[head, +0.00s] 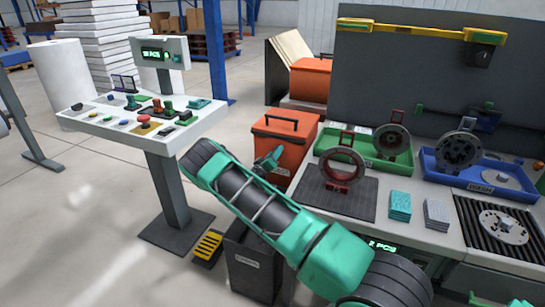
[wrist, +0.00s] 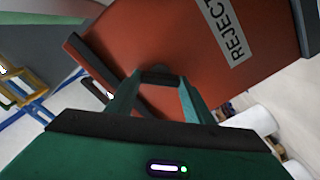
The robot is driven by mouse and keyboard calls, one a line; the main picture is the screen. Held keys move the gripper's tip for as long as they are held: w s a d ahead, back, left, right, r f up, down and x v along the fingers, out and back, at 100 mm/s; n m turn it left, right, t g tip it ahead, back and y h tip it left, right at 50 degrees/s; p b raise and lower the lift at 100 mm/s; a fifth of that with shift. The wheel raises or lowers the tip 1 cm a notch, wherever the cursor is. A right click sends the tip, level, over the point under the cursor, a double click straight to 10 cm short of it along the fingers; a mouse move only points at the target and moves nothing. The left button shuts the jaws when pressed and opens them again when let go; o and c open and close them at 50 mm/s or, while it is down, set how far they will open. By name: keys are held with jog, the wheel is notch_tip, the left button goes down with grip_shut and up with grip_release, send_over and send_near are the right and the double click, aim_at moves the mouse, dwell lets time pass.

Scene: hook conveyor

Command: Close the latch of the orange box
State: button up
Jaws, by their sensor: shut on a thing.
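The orange box (head: 292,142) stands left of the work table in the head view, its lid down and a black handle on top. In the wrist view its orange face (wrist: 180,45) fills the upper middle, tilted, with a white "REJECT" label. My gripper (head: 268,160) is at the box's front side; the wrist view shows both green fingers (wrist: 157,80) converging there. They are shut on a small dark piece, the latch (wrist: 157,73), at the box's face. The fingers partly hide it, and I cannot tell whether it is fastened.
A second orange box (head: 311,78) stands behind. A control console (head: 145,120) is at left. The table at right holds a green tray (head: 393,163), a blue tray (head: 440,172) and round parts. A dark bin (head: 250,262) stands below my arm.

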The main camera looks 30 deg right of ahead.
jog(key=n, duration=0.8)
jog(key=shift+w+a+f+n, duration=0.2)
jog(key=shift+n, duration=0.2)
dwell(0.4)
jog(key=o, duration=1)
jog(key=shift+f, duration=0.1)
jog(key=shift+o, duration=0.2)
jog(key=shift+s+d, duration=0.1)
jog(key=v, duration=1)
jog(key=shift+s+a, duration=0.2)
jog(key=shift+a, duration=0.15)
